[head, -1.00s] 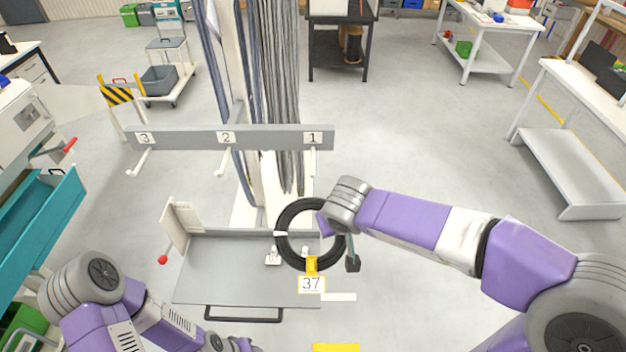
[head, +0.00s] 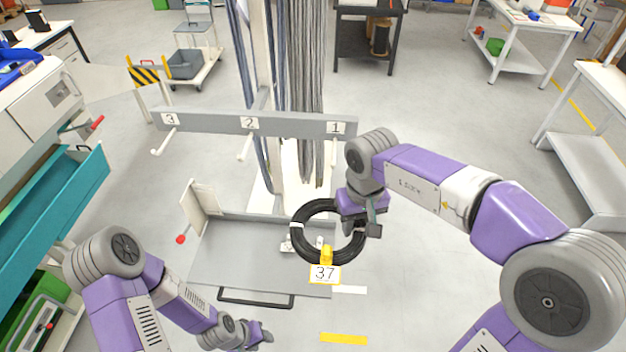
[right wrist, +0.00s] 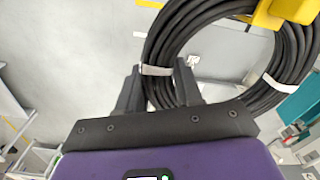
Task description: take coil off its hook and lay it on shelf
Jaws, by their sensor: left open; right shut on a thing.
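The black coil (head: 297,245) has white ties and a yellow tag (head: 327,254) with a label reading 37. My right gripper (head: 354,227) is shut on the coil's right side. In the right wrist view the coil (right wrist: 190,30) passes between the fingers (right wrist: 158,88) beside a white tie. The coil is off the hooks and overlaps the right end of the grey shelf (head: 225,265) in the head view; I cannot tell its exact height above it. My left gripper (head: 262,337) is open and empty, below the shelf's front handle in the picture.
A grey rail (head: 292,125) with hooks numbered 3, 2 and 1 runs behind the shelf; the hooks look empty. A white side plate (head: 205,197) with a red knob stands at the shelf's left end. The shelf's left and middle are bare. A teal drawer (head: 60,200) juts out at left.

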